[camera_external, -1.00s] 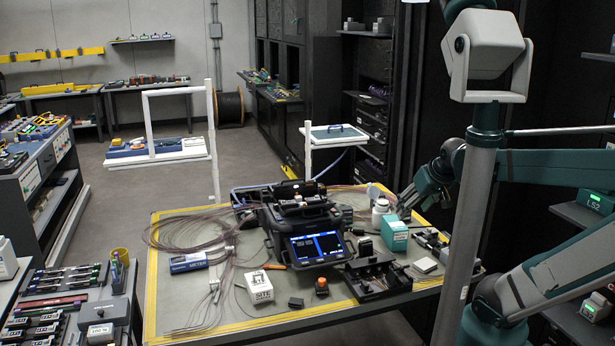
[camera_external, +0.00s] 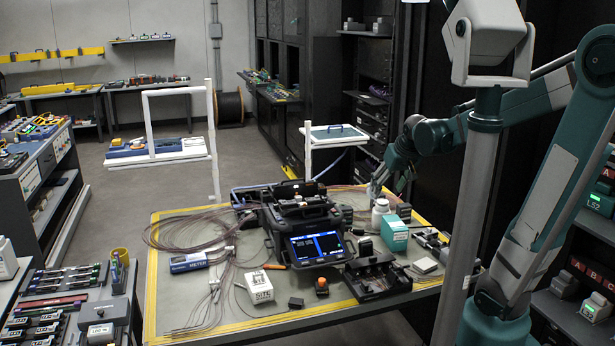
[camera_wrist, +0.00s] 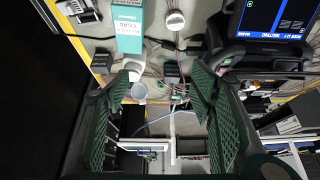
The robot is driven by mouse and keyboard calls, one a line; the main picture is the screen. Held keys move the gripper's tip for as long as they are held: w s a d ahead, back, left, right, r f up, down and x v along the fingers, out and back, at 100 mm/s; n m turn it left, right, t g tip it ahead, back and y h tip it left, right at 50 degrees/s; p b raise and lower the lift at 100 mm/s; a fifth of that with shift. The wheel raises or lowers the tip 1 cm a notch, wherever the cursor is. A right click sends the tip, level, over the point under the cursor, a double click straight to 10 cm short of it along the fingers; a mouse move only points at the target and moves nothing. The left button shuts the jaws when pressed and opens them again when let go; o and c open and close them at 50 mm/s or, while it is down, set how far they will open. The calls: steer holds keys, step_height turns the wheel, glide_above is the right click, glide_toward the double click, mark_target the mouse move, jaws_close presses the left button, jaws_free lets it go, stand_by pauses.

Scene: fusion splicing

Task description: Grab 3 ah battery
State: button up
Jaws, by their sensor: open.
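My gripper (camera_external: 375,191) is at the far right of the workbench, beyond the white bottle (camera_external: 380,212). In the wrist view my gripper (camera_wrist: 160,74) has its two green fingers spread wide with nothing held between them. Small dark blocks lie on the bench: one (camera_external: 365,246) between the splicer and the teal box, another (camera_external: 296,302) near the front edge. In the wrist view a dark block (camera_wrist: 172,70) shows beyond the gap between the fingers. No 3 Ah label is readable, so I cannot tell which is the battery.
The fusion splicer (camera_external: 310,246) with its lit screen stands mid-bench. The teal box (camera_external: 394,238) and black tray (camera_external: 378,281) are to its right. Shelves with lit devices (camera_external: 598,203) stand at the right.

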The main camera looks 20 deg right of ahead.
steer(key=w+a+f+p, duration=0.2)
steer(key=w+f, duration=0.3)
steer(key=w, duration=0.8)
steer(key=g+p, duration=0.1)
steer(key=p, duration=0.1)
glide_above(345, 214)
steer(key=s, duration=0.2)
steer(key=shift+m, duration=0.3)
steer(key=f, duration=1)
steer(key=shift+d+f, duration=0.2)
steer(key=shift+d, duration=0.05)
steer(key=shift+w+f, duration=0.35)
steer(key=shift+f, duration=0.15)
steer(key=shift+x, duration=1.3)
steer(key=shift+b, duration=0.3)
steer(key=shift+b+x, duration=0.6)
steer(key=shift+x, duration=2.05)
steer(key=shift+d, duration=0.15)
